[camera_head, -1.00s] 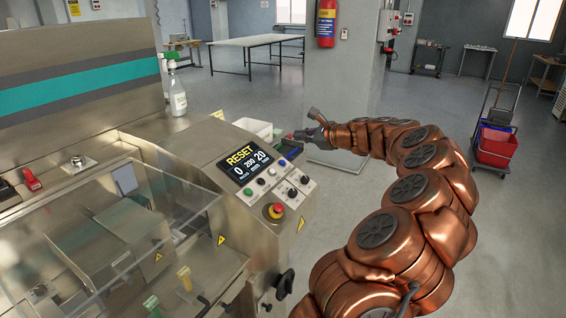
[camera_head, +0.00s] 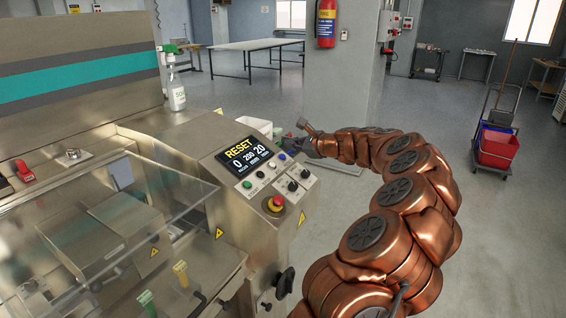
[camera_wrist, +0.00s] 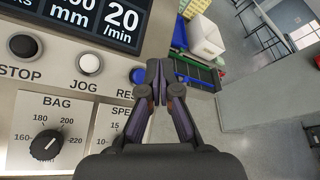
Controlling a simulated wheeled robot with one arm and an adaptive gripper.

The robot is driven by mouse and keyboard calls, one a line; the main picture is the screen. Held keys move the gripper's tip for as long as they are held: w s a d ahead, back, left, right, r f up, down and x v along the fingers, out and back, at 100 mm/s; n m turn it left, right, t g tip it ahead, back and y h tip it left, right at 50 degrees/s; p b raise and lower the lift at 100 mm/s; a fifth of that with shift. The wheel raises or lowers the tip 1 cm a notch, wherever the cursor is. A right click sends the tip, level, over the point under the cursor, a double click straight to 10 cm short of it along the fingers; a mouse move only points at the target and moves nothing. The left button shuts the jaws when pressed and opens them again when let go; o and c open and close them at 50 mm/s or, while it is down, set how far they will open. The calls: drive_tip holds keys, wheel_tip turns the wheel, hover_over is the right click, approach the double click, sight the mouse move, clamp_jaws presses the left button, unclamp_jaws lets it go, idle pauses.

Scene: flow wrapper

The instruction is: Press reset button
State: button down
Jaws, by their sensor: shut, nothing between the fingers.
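The blue reset button (camera_wrist: 137,75) shows in the wrist view just left of my fingertips. Its label below is partly hidden by my gripper, leaving "RES" readable. In the head view the blue button (camera_head: 282,156) is at the upper right end of the button row on the control panel (camera_head: 262,187). The display (camera_head: 245,156) above it reads "RESET" in yellow. My gripper (camera_wrist: 161,66) is shut and empty, its fingertips right beside the button. Whether they touch the panel cannot be told. In the head view my gripper (camera_head: 291,144) is at the panel's far right edge.
A white jog button (camera_wrist: 90,64) and a black stop button (camera_wrist: 24,46) lie left of the blue one. Black knobs (camera_head: 293,186) and a red emergency stop (camera_head: 277,201) sit lower on the panel. A white bin (camera_head: 258,126) stands behind the machine.

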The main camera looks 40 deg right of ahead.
drive_tip(key=shift+w+a+f, duration=0.15)
drive_tip(key=shift+w+f, duration=0.25)
drive_tip(key=shift+f, duration=0.4)
drive_tip(key=shift+w+f, duration=0.1)
drive_tip(key=shift+f, duration=0.05)
idle(0.8)
drive_tip(key=shift+w+f, duration=0.1)
drive_tip(key=shift+f, duration=0.15)
drive_tip(key=shift+w+a+f+b, duration=0.15)
drive_tip(key=shift+w+f+b, duration=0.05)
drive_tip(key=shift+f+b, duration=0.2)
idle(1.0)
drive_tip(key=shift+r, duration=0.15)
drive_tip(key=shift+s+r+p, duration=0.35)
drive_tip(key=shift+r+p, duration=0.3)
drive_tip(key=shift+p, duration=0.05)
drive_tip(key=shift+r, duration=0.1)
drive_tip(key=r+p, duration=0.1)
drive_tip(key=s+r+p, duration=0.1)
drive_tip(key=r, duration=0.1)
drive_tip(key=s+d+r+p, duration=0.1)
drive_tip(key=shift+s+r, duration=0.15)
idle(0.4)
